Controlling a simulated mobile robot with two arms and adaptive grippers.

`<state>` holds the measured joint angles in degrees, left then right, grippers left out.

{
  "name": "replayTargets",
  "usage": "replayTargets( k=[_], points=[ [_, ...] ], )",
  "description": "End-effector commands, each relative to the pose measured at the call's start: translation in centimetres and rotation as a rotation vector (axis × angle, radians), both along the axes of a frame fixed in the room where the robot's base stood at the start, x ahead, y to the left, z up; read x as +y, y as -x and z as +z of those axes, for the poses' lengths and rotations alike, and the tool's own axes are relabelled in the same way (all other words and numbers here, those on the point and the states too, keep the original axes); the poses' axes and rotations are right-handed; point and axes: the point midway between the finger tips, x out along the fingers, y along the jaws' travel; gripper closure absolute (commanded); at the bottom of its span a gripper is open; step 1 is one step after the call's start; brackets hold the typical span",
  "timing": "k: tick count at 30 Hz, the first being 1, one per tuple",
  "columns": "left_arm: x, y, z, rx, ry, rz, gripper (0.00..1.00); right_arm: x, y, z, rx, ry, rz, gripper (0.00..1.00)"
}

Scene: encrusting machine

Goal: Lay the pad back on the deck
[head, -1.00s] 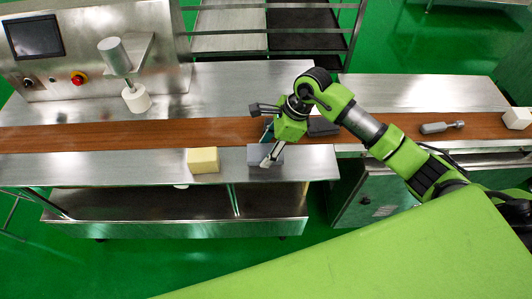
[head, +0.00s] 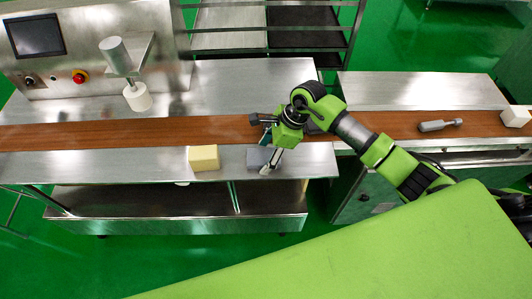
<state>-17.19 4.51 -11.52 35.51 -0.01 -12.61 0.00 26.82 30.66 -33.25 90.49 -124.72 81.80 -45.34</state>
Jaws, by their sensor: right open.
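A flat grey pad (head: 257,158) lies on the steel front deck (head: 120,166), just right of a yellow block. My right gripper (head: 264,145) is over the pad's right end with its fingers spread apart. One finger reaches over the brown belt, and the pale-tipped one comes down at the pad's right front. I cannot tell whether that finger touches the pad. The gripper hides part of the pad's right side. My left gripper is not in view.
The yellow block (head: 204,158) stands close left of the pad. The brown belt (head: 120,132) runs behind. A grey tool (head: 440,125) and a white block (head: 516,116) are at the right. A white nozzle (head: 137,97) hangs at the left. The deck's left part is clear.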

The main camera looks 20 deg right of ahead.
Motion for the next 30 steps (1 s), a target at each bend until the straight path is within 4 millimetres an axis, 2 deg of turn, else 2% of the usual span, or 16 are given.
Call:
replayTargets(
  k=[5,7,15,21,25,30],
  points=[
    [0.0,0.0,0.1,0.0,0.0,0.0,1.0,-0.2,0.0,0.7,-0.003,0.0,0.0,0.37],
    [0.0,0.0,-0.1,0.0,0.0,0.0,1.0,-0.6,0.0,1.6,-0.005,0.0,-0.001,0.37],
    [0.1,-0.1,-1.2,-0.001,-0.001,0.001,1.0,-2.9,0.6,6.9,-0.006,0.003,0.0,0.37],
    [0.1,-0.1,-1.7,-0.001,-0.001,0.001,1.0,-4.0,1.0,10.0,-0.003,0.001,-0.001,0.37],
    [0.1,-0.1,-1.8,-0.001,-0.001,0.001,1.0,-4.3,1.2,11.0,-0.001,0.0,0.001,0.37],
    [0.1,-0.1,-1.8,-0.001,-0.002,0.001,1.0,-4.4,1.3,11.3,0.0,0.0,0.0,0.37]
  ],
)
